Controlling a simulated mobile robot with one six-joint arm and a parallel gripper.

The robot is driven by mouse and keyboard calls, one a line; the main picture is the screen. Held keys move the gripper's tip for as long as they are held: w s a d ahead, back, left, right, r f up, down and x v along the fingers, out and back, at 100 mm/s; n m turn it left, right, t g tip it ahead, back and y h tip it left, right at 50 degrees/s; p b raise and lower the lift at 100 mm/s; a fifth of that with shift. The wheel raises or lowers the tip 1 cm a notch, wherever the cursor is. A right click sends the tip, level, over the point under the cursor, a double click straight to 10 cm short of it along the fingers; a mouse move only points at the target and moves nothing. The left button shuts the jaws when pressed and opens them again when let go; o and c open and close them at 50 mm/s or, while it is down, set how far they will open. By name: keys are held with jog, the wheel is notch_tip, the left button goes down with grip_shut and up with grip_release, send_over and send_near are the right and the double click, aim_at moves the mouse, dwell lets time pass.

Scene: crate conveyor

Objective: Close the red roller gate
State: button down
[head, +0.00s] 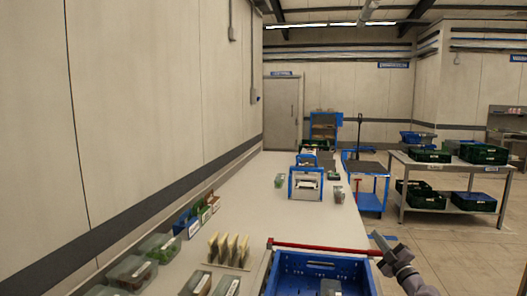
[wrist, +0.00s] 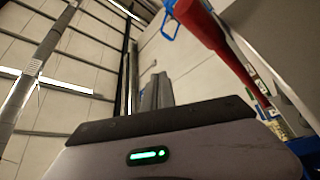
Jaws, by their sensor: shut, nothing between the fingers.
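A red bar (head: 320,247), which looks like the red roller gate, runs across the conveyor line at the far rim of a blue crate (head: 318,266). My gripper (head: 377,237) is beside the bar's right end in the head view, its fingers pointing up and to the left. The fingers (wrist: 157,90) are shut and empty in the wrist view. A red rod (wrist: 212,32) passes close on their right there, apparently part of the gate. I cannot tell whether the gripper touches it.
A long pale table (head: 255,190) holds clear bins, upright cards (head: 229,249) and a blue frame (head: 306,183). A blue cart (head: 370,200) stands beyond its right side. A bench (head: 450,176) with dark green crates stands at right. Floor between is open.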

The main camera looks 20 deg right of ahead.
jog(key=shift+s+d+f, duration=0.1)
jog(key=shift+d+f, duration=0.05)
jog(key=shift+f, duration=1.05)
